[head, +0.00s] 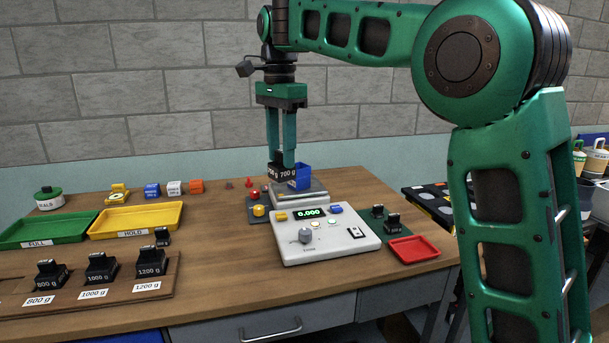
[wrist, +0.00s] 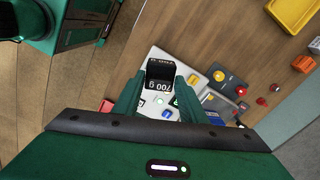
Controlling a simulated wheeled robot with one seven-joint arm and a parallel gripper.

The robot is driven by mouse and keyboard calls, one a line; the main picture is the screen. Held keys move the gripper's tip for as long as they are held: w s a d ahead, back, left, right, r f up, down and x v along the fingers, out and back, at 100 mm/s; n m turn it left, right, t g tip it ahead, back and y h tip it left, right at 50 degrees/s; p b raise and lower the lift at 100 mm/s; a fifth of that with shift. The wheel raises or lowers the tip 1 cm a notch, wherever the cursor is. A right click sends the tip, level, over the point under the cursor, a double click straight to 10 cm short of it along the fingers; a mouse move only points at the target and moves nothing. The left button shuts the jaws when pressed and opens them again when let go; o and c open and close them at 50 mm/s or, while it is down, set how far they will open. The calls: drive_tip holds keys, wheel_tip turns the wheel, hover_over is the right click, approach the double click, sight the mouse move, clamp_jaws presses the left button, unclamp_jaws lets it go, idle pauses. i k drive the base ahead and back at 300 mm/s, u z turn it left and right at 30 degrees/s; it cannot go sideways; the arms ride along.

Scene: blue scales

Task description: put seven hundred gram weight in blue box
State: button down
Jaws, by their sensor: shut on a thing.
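My gripper (head: 281,167) is shut on the black weight (head: 284,175) marked 700 g. The weight also shows between the fingers in the wrist view (wrist: 159,82). It appears to hang above the scale's pan, with its label facing the head camera. The blue box (head: 302,178) is open-topped and stands on the pan of the scale (head: 318,201). In the head view the weight overlaps the box's left edge; how far apart they are in depth I cannot tell. The scale display (head: 311,212) reads 0.000.
Black weights stand in a wooden rack (head: 150,291) at the front left. A green tray (head: 48,231) and a yellow tray (head: 137,222) lie behind it. Small coloured blocks (head: 174,188) stand behind.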

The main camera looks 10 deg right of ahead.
sight(299, 173)
drive_tip(key=i, duration=0.9)
drive_tip(key=u, duration=0.1)
